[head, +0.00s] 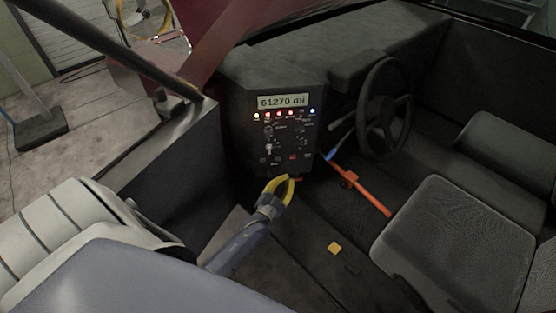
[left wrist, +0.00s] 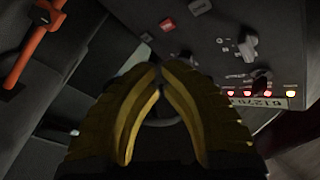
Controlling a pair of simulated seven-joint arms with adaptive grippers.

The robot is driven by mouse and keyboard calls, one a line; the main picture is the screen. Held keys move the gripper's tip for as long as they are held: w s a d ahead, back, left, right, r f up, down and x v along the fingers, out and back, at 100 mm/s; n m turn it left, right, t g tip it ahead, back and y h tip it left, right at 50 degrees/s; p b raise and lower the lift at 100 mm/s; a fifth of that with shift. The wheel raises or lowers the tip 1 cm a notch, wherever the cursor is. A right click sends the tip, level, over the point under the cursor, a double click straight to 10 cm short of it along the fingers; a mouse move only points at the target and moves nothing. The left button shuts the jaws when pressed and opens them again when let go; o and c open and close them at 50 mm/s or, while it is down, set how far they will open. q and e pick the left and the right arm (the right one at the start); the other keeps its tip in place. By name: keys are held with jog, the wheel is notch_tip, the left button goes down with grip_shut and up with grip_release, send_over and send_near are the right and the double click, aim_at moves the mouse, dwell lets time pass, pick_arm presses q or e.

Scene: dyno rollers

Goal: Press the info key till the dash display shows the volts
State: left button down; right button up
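The dash display (head: 283,101) reads "61270 mi", so it shows miles and not volts. The display also appears at the right of the left wrist view (left wrist: 264,103), turned and partly cut off by the finger. Below it the dash panel (head: 250,135) carries a row of lit lamps, knobs, and a low row of small keys. One key is red (head: 293,157); the others are dark, and their labels are too small to read, so I cannot tell which is the info key. My left gripper (head: 288,179), with yellow fingers, is shut and empty, below the keys and apart from them. My right gripper is not in view.
The steering wheel (head: 384,107) and a grey seat (head: 453,238) stand further right. A small yellow block (head: 334,248) lies on the floor. The space before the panel is clear.

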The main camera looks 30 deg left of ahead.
aim_at(287, 156)
pick_arm(q)
jog(key=shift+w+a, duration=1.25)
jog(key=shift+w, duration=0.2)
jog(key=shift+w+a, duration=1.2)
jog(key=shift+w, duration=0.25)
jog(key=shift+w+a, duration=0.55)
jog(key=shift+w, duration=0.1)
dwell(0.4)
jog(key=shift+s+d, duration=0.1)
dwell(0.4)
jog(key=shift+s+d, duration=0.45)
jog(key=shift+s, duration=0.1)
jog(key=shift+s+d, duration=1.6)
jog(key=shift+s, duration=0.3)
